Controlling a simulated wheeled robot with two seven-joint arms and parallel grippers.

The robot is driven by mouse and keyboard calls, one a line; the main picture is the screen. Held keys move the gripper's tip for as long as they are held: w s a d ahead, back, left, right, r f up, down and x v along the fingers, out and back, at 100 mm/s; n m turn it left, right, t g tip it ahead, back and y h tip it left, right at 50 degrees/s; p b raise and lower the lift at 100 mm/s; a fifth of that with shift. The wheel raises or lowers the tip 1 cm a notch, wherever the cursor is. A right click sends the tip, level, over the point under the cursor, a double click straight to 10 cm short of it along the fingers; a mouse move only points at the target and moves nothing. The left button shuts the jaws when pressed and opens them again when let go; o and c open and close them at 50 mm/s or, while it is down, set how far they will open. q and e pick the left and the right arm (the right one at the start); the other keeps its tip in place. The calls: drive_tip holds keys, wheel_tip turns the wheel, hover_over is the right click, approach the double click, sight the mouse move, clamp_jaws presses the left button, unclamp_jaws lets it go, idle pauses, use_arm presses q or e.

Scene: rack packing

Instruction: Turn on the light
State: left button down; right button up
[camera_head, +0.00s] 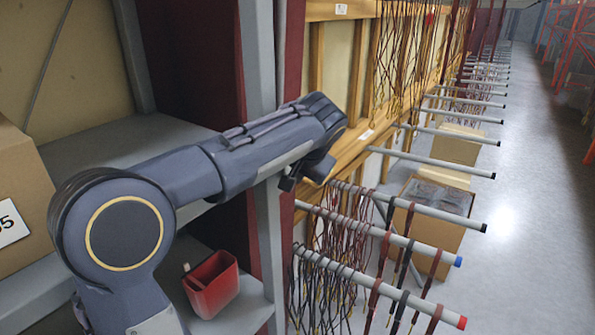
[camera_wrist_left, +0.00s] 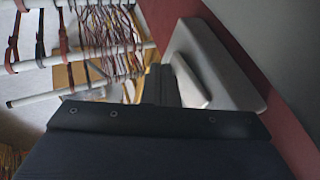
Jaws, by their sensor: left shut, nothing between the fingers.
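A pale grey switch plate (camera_wrist_left: 222,62) with a lighter raised rocker (camera_wrist_left: 190,82) is on a dark red panel in the left wrist view. My left gripper (camera_wrist_left: 163,85) is shut and empty, with its dark fingers just left of the rocker. I cannot tell whether they touch it. In the head view my left arm reaches across from the left, and the gripper (camera_head: 292,184) is by the grey shelf post. The switch is not visible in the head view. My right gripper is not in view.
A red bin (camera_head: 212,285) sits on a lower shelf, and a cardboard box (camera_head: 22,205) stands at far left. Grey rods (camera_head: 440,166) with hanging cords stick out into the aisle. An open carton (camera_head: 447,240) is on the floor. The aisle floor at right is clear.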

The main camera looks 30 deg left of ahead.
use_arm(q)
drive_tip(key=shift+a, duration=0.15)
drive_tip(key=shift+a+f, duration=0.2)
drive_tip(key=shift+a, duration=0.15)
drive_tip(key=shift+w+r, duration=0.1)
drive_tip(key=shift+r, duration=0.05)
drive_tip(key=shift+r+p, duration=0.6)
drive_tip(key=shift+r, duration=0.1)
